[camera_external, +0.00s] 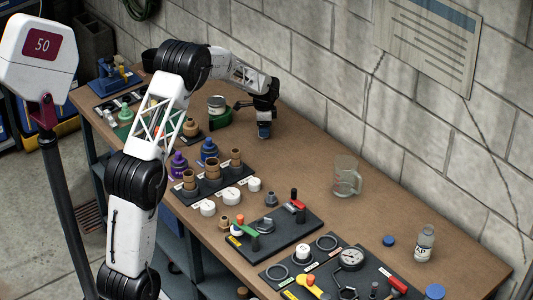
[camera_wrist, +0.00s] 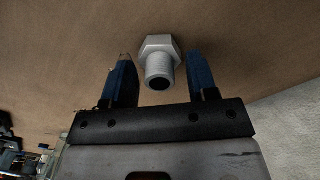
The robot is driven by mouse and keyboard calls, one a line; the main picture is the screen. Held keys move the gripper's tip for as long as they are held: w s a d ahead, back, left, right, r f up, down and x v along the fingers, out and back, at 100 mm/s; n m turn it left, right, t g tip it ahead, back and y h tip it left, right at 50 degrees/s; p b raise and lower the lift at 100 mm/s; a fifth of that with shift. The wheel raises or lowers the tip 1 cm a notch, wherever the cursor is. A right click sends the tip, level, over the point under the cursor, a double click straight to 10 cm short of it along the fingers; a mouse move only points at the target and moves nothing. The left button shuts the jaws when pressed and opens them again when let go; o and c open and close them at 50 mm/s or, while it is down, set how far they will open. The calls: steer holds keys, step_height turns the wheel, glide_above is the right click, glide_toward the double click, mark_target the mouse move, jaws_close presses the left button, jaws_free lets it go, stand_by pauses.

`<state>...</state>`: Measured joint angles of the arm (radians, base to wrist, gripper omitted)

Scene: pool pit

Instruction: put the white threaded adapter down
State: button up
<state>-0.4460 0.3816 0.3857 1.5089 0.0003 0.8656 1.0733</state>
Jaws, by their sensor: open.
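The white threaded adapter (camera_wrist: 160,62) shows in the wrist view as a pale hex flange with a round threaded end facing the camera. It is between the two blue fingers of my gripper (camera_wrist: 160,58), with a visible gap on both sides. The brown tabletop (camera_wrist: 60,65) lies behind it, and the adapter appears to rest on it. In the external view my gripper (camera_external: 264,131) points down, low over the back of the bench. It is open. The adapter is not visible there, hidden by the fingers.
A grey-lidded can (camera_external: 216,104) in a green holder stands just left of my gripper. A clear mug (camera_external: 346,177) stands to the right near the block wall (camera_external: 330,85). Dark tool trays with fittings line the front. Bare bench lies between gripper and mug.

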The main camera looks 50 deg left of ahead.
steer(key=shift+r, duration=0.1)
step_height(320, 180, up, 12)
stand_by(0.8)
stand_by(0.6)
steer(key=shift+r, duration=0.1)
steer(key=s+d+r+n, duration=0.1)
steer(key=s+d+r, duration=0.4)
steer(key=s+d, duration=0.25)
steer(key=s+d+r+n+t, duration=0.1)
steer(key=s+d+r, duration=0.45)
steer(key=d, duration=0.35)
steer(key=s+d+r+n, duration=0.1)
steer(key=s+d+r, duration=0.4)
steer(key=s+d, duration=0.3)
steer(key=s+d+f+n, duration=0.1)
steer(key=s+d, duration=0.4)
steer(key=s, duration=0.5)
steer(key=s+d+f+n+t, duration=0.1)
steer(key=s+d, duration=0.4)
steer(key=s, duration=0.5)
steer(key=s+d+f+n, duration=0.2)
steer(key=s+d, duration=0.2)
steer(key=s, duration=0.7)
steer(key=shift+d+t, duration=0.3)
steer(key=shift+d, duration=0.1)
